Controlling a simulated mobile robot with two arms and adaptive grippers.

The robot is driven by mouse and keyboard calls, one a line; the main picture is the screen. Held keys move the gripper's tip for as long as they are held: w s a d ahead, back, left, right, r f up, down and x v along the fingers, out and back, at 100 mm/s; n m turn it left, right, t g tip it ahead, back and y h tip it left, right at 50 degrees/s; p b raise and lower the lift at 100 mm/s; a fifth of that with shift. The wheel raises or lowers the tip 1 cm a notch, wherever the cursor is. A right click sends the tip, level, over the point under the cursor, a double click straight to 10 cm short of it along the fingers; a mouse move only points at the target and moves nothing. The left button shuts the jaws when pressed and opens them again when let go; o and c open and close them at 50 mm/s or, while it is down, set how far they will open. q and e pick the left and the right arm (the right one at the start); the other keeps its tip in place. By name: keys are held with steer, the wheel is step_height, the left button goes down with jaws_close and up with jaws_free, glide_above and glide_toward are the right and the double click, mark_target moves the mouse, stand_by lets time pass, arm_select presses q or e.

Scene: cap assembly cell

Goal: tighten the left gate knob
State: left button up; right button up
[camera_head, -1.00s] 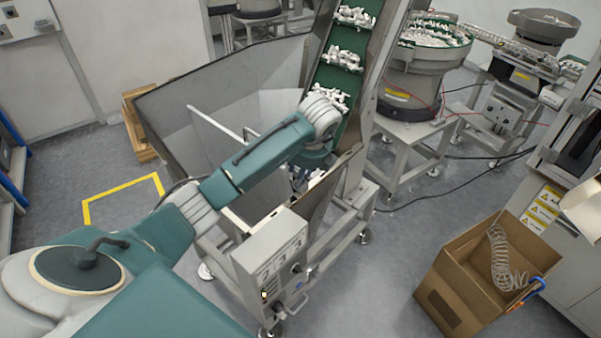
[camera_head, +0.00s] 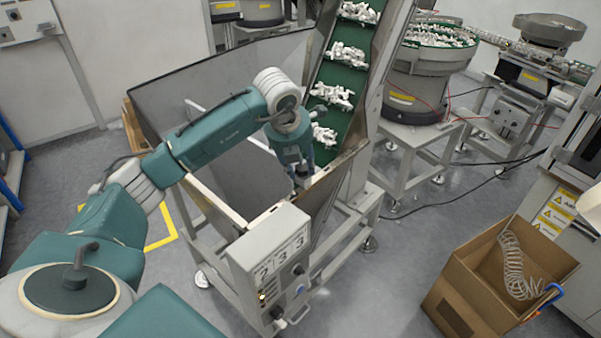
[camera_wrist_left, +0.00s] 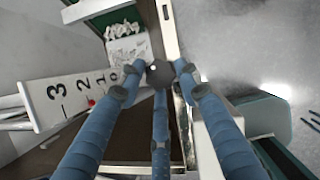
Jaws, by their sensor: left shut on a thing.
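My left gripper (camera_head: 302,180) points down at the front right rim of the hopper, beside the foot of the green conveyor. In the left wrist view, the three blue fingers of my left gripper (camera_wrist_left: 158,82) are closed around a dark round knob (camera_wrist_left: 158,72). The knob sits beside a white scale plate (camera_wrist_left: 75,95) marked 3, 2, 1, 0 with a small red mark. In the head view the fingers hide the knob. How tight it is cannot be seen. My right gripper is not in view.
The conveyor (camera_head: 345,85) carries white parts just behind the gripper. A control box (camera_head: 265,262) stands in front. A cardboard box (camera_head: 470,295) is at the right, with open floor between.

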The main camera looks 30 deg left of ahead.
arm_select(q)
steer(key=shift+w+a+r+m+h+b, duration=0.1)
steer(key=shift+m+h+b, duration=0.25)
steer(key=shift+m, duration=0.35)
steer(key=shift+w+r+m+h+b, duration=0.1)
steer(key=shift+m+h+b, duration=0.25)
steer(key=shift+m, duration=0.35)
steer(key=o, duration=0.9)
steer(key=shift+o, duration=1)
steer(key=shift+s, duration=0.1)
steer(key=v, duration=1.2)
steer(key=shift+d, duration=0.2)
